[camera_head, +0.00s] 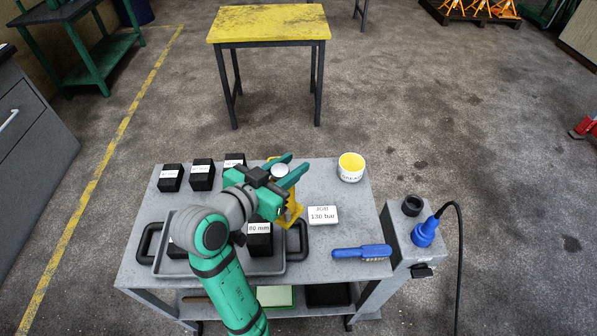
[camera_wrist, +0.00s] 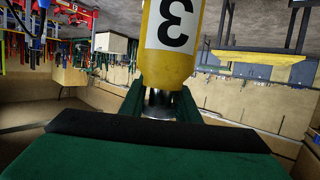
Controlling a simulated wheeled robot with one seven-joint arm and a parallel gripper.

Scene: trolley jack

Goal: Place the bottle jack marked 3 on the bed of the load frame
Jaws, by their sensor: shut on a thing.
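The bottle jack marked 3 is a yellow cylinder (camera_wrist: 167,50) with a white label bearing a black 3, which appears upside down in the wrist view. In the head view its yellow base (camera_head: 291,213) shows below my gripper (camera_head: 286,169), over the trolley top. My gripper's two green fingers are shut on the jack around its narrow metal neck. My arm hides part of the jack, and I cannot tell whether its base touches the trolley. I cannot make out the load frame in either view.
The grey trolley (camera_head: 335,258) carries several black blocks (camera_head: 202,175), a tray (camera_head: 152,262), a card reading JOB 130 bar (camera_head: 323,215), a grease pot (camera_head: 350,167) and a blue brush (camera_head: 361,252). A yellow-topped table (camera_head: 268,22) stands beyond. Open floor lies between.

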